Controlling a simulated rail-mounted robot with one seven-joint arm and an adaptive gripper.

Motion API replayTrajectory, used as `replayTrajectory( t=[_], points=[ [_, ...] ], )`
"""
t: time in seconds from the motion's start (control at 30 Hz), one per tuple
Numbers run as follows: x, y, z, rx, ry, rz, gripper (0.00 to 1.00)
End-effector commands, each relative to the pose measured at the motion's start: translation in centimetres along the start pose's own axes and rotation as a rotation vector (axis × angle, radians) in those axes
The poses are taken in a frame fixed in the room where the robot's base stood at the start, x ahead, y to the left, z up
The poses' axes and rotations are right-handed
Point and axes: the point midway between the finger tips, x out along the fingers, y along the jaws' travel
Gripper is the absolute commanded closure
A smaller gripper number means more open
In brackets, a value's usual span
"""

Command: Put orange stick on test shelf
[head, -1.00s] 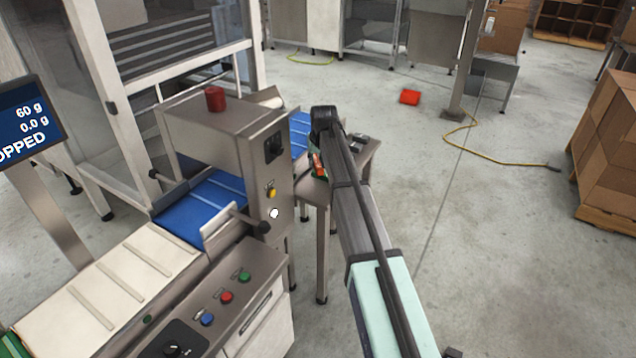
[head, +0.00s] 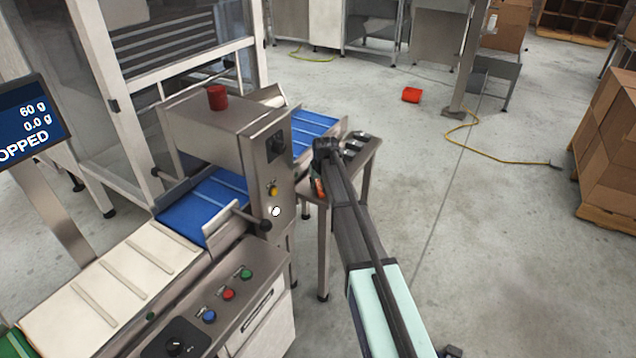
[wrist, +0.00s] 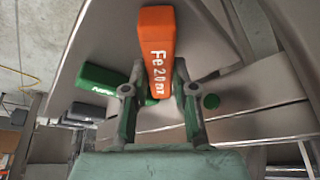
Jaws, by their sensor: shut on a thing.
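The orange stick (wrist: 156,50), marked "Fe 2.0" with further lettering, is between the two fingers of my gripper (wrist: 159,90), which is shut on it. In the head view a small part of the orange stick (head: 319,187) shows beside the end of my arm. A grey metal stand (head: 367,166), seemingly the test shelf, is at the side of the conveyor, partly hidden by my arm. In the wrist view a green stick (wrist: 97,78) is behind the orange one, over grey metal. I cannot tell whether the orange stick touches the metal.
The conveyor's blue belt (head: 205,205) runs through a grey detector housing (head: 215,130) to the left of my arm. A red cap (head: 217,97) tops the housing. Dark small items (head: 355,145) sit on the stand's far end. Open floor lies to the right.

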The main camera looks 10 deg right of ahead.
Motion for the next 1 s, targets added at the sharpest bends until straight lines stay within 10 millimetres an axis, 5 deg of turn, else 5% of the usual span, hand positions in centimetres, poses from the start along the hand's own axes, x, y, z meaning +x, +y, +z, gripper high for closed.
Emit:
replayTrajectory(
  t=[0.23,0.27,0.3,0.33,0.77,1.0],
  points=[
    [0.3,0.0,0.1,0.0,0.0,0.0,1.0],
    [0.3,0.0,0.1,0.0,0.0,0.0,0.67],
    [0.2,0.0,0.1,0.0,0.0,0.0,0.53],
    [0.2,0.0,0.1,0.0,0.0,0.0,0.49],
    [-0.5,0.0,0.0,0.0,0.0,0.0,0.49],
    [-4.3,0.0,0.1,0.0,0.002,0.0,0.49]
  ],
)
